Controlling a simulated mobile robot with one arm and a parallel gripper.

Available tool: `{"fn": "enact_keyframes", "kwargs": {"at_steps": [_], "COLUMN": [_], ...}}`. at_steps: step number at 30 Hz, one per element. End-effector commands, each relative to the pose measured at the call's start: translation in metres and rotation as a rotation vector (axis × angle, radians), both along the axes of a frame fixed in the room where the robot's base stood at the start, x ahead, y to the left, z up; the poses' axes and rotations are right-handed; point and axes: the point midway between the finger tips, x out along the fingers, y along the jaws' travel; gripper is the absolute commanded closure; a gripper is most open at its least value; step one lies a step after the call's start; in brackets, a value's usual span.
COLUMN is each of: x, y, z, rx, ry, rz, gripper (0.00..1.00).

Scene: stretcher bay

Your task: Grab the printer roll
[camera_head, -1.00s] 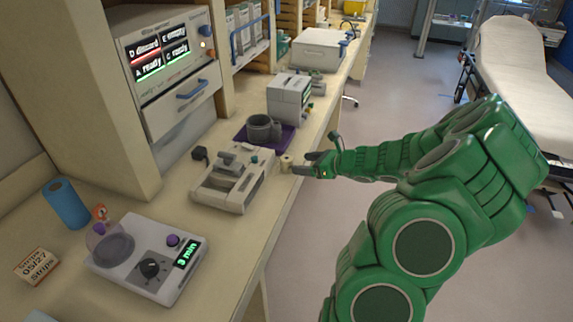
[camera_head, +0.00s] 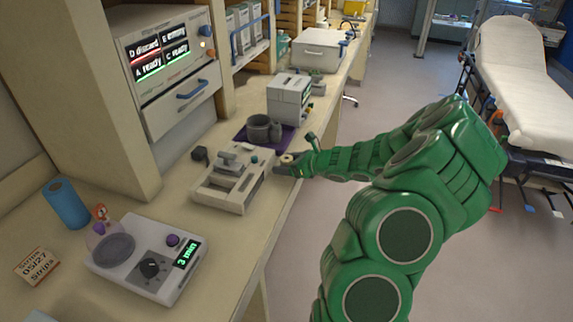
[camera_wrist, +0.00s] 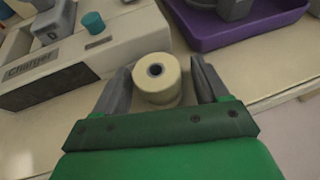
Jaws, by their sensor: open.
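The printer roll (camera_wrist: 157,79) is a small cream roll with a dark core hole. In the wrist view it stands upright on the counter, between the two fingers of my gripper (camera_wrist: 160,84). The fingers are spread, with one on each side of the roll. A narrow gap shows beside the roll at the right finger; contact at the left finger is hard to tell. In the head view the roll (camera_head: 287,159) sits near the counter's front edge, partly hidden by my gripper (camera_head: 289,166).
A charger unit (camera_wrist: 90,45) stands close to the left of the roll. A purple tray (camera_wrist: 245,28) with grey items lies beyond it to the right. The counter edge (camera_head: 285,210) is close. A timer device (camera_head: 150,262) sits nearer, and open floor lies right of the counter.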

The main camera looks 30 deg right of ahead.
Motion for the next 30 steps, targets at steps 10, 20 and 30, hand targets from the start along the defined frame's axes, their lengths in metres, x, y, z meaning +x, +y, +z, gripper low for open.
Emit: {"fn": "enact_keyframes", "kwargs": {"at_steps": [10,20,30], "x": [0.000,0.000,0.000], "y": [0.000,0.000,-0.001], "z": [0.000,0.000,0.016], "rx": [0.001,0.001,0.000], "ry": [0.000,0.000,-0.002], "rz": [0.000,0.000,-0.001], "gripper": [0.54,0.83,0.83]}}
